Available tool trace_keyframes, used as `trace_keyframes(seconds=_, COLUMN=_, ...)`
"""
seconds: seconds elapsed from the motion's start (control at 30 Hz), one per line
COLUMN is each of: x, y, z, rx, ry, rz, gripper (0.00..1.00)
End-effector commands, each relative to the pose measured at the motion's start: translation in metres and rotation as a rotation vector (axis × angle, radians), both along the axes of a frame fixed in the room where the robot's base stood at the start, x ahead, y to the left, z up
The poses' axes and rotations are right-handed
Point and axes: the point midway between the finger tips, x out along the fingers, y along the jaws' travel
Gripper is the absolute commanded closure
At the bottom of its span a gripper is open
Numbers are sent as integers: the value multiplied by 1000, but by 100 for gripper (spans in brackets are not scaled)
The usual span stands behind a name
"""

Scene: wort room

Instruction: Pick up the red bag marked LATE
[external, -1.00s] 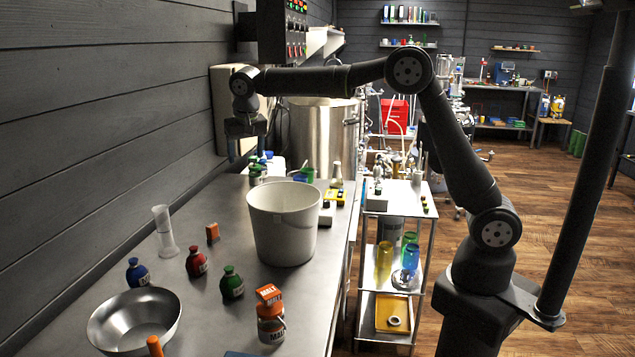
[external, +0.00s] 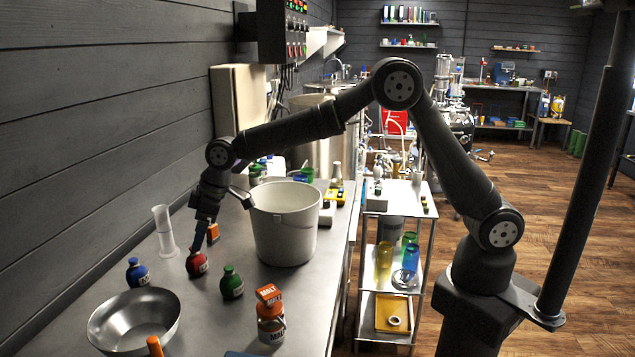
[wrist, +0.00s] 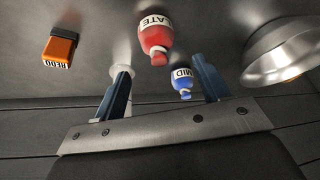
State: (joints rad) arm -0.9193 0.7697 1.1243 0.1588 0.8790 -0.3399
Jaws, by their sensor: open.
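The red bag marked LATE (external: 197,264) stands upright on the steel bench, between a blue bag (external: 138,273) and a green bag (external: 232,283). My gripper (external: 203,240) is open, with its fingers pointing down just above and behind the red bag. In the wrist view the red bag (wrist: 155,36) lies ahead of the gap between my fingertips (wrist: 163,78), its LATE label showing. The blue bag marked MID (wrist: 181,80) also appears between the fingers there. Nothing is held.
An orange block (external: 213,231), marked REDO in the wrist view (wrist: 60,48), is close beside my gripper. A white bucket (external: 283,225) stands right of it. A clear cylinder (external: 164,230) stands left. A metal bowl (external: 134,320) and an orange-labelled MALT jar (external: 270,325) are nearer the camera.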

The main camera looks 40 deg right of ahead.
Motion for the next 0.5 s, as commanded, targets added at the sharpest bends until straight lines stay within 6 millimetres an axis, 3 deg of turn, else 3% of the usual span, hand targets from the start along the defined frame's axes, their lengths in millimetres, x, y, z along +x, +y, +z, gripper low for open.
trace_keyframes(seconds=0.27, x=0, y=-1, z=-35, rx=-2, ry=2, rz=0, gripper=32)
trace_keyframes(seconds=0.5, x=5, y=14, z=-72, rx=0, ry=0, rz=-1, gripper=32)
